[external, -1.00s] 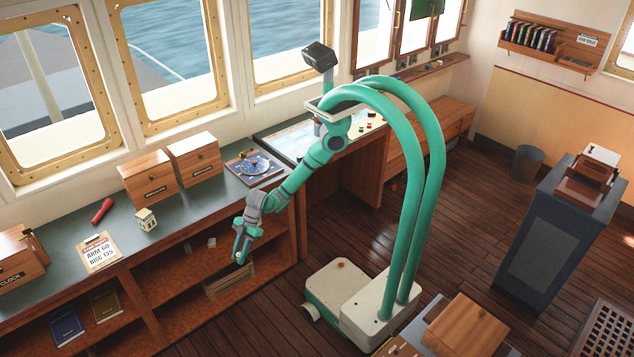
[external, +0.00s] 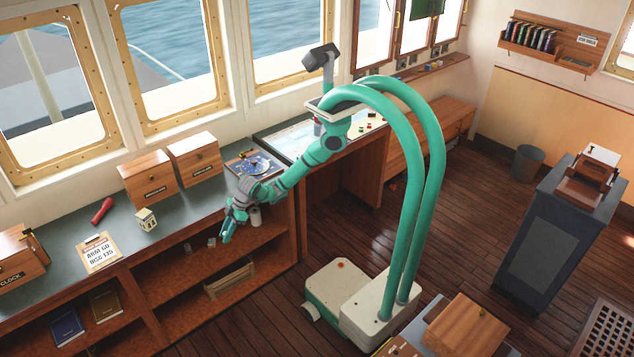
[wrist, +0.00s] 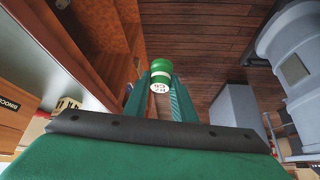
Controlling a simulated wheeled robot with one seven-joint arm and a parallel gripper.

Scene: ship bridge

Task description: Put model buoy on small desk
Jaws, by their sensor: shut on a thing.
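A green and white model buoy (wrist: 160,78) sits between the two green fingers of my gripper (wrist: 160,95) in the wrist view. My gripper is shut on it, and its pale patterned end faces the camera. In the external view my gripper (external: 228,232) hangs in front of the long cabinet's open upper shelf, below the grey-green counter top (external: 190,216). The buoy cannot be made out there. I cannot tell which piece of furniture is the small desk.
A dark pedestal (external: 545,235) is at the right. Floor between it and my base is clear.

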